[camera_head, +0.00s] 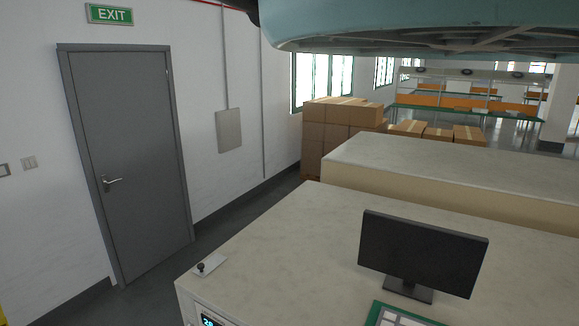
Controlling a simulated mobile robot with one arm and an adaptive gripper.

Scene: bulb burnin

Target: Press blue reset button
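I cannot make out a blue reset button in the head view. A pale bench (290,245) fills the lower right. On its near left corner is a small light plate (208,268) with a dark knob or lever on it. Below that corner, a panel with a lit blue-white digital display (209,319) is cut off by the bottom edge. My gripper is not in view.
A black monitor (422,252) stands on the bench, with a green-edged board (396,316) before it. A second pale block (440,170) stands behind. Cardboard boxes (335,125) are stacked further back. Open floor lies between the bench and a closed grey door (130,150).

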